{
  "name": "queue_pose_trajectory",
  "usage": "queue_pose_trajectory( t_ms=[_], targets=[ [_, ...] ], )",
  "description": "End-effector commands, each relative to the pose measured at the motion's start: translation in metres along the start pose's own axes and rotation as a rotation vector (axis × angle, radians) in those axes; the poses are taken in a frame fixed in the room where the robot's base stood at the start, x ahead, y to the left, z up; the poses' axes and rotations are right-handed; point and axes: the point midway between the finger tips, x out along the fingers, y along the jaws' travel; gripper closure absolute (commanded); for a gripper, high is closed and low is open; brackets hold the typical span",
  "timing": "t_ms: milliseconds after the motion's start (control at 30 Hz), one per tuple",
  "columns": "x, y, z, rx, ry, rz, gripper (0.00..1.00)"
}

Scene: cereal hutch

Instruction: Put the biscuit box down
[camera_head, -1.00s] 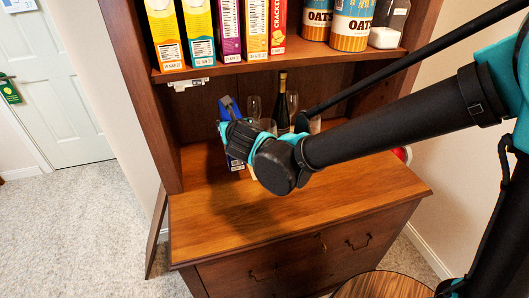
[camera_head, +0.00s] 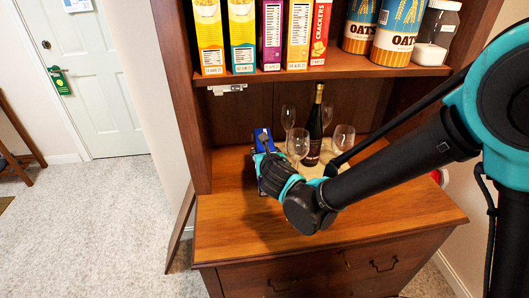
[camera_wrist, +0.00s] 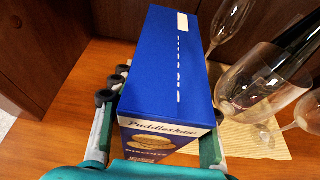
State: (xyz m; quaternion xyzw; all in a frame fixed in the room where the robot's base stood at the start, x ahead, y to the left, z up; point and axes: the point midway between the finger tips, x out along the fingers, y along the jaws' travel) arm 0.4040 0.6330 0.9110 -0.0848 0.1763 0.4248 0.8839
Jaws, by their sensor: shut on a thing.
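The blue biscuit box (camera_wrist: 165,65) stands upright in the wrist view, with its label and biscuit picture facing me. My gripper (camera_wrist: 160,125) has a finger on each side of the box and is shut on it. In the head view the box (camera_head: 262,140) shows only partly behind my gripper (camera_head: 268,155), over the left part of the hutch's wooden counter (camera_head: 240,225). The box's lower end is hidden, so I cannot tell whether it touches the counter.
A dark wine bottle (camera_head: 314,130) and several clear glasses (camera_head: 298,145) stand on a light board close right of the box. A shelf (camera_head: 300,76) with cereal boxes and oats tins is above. The counter's front left is bare.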

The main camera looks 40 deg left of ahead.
Motion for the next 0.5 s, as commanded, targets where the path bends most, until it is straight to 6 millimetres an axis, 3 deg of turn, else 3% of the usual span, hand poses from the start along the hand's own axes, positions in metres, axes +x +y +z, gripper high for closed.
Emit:
queue_pose_trajectory(
  t_ms=[67, 100, 267, 500],
  targets=[
    [0.0007, 0.0001, -0.0016, 0.000, 0.000, 0.000, 0.99],
    [0.0010, 0.0000, -0.0024, 0.000, 0.000, 0.000, 0.53],
    [0.0008, 0.0000, -0.0021, 0.000, 0.000, 0.000, 0.33],
    [0.0008, 0.0000, -0.0019, 0.000, 0.000, 0.000, 0.33]
  ],
)
